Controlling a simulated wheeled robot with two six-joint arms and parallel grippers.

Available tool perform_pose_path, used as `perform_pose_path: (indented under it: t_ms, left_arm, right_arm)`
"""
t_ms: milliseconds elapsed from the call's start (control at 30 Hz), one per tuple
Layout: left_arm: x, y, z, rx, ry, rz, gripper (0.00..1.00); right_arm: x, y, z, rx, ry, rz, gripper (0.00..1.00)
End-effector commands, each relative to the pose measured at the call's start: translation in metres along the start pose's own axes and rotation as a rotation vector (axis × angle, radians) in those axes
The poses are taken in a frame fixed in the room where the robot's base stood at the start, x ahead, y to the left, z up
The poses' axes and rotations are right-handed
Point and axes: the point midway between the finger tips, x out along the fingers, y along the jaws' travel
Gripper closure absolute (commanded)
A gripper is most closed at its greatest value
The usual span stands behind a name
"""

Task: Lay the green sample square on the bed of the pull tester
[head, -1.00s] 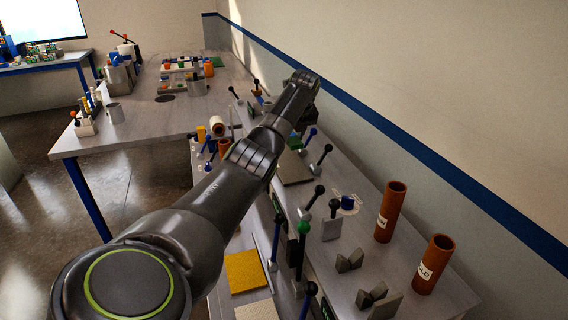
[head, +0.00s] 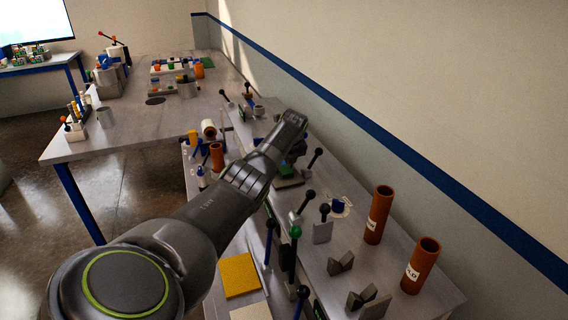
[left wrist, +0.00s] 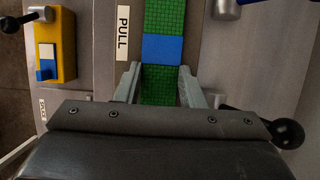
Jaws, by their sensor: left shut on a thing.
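My left gripper (left wrist: 160,80) is shut, with the green sample square (left wrist: 158,92) between its two fingers in the left wrist view. A blue band (left wrist: 162,48) lies directly past the fingertips, with more studded green (left wrist: 165,15) beyond it. I cannot tell whether these pieces are joined. A white label reading PULL (left wrist: 123,33) is beside them on the grey surface of the tester. In the head view my left gripper (head: 294,150) reaches over the long bench, and green shows on the pull tester bed (head: 286,184) just below it. The arm hides part of the bed. My right gripper is not in view.
Two brown tubes (head: 378,214) (head: 420,266) stand right on the bench. Black-knobbed levers (head: 313,158) rise close around the bed. A yellow block (left wrist: 54,47) sits left in the wrist view. A yellow square (head: 239,275) lies at the near side.

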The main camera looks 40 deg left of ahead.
Motion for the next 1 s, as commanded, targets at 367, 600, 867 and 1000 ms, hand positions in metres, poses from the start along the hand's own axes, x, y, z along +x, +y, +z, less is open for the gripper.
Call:
perform_pose_path:
  t_ms: [367,600,867,1000]
  left_arm:
    - [0.001,0.0,0.0,0.0,0.0,0.0,0.43]
    - [-0.006,0.0,0.002,0.0,-0.001,-0.001,0.43]
    - [-0.032,0.0,0.002,0.0,-0.003,-0.001,0.43]
    - [-0.054,-0.001,0.001,0.001,-0.003,-0.004,0.43]
  right_arm:
    - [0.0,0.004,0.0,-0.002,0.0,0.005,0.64]
    - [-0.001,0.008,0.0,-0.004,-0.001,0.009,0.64]
    - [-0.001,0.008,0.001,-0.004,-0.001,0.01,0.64]
    - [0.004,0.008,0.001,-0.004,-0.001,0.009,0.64]
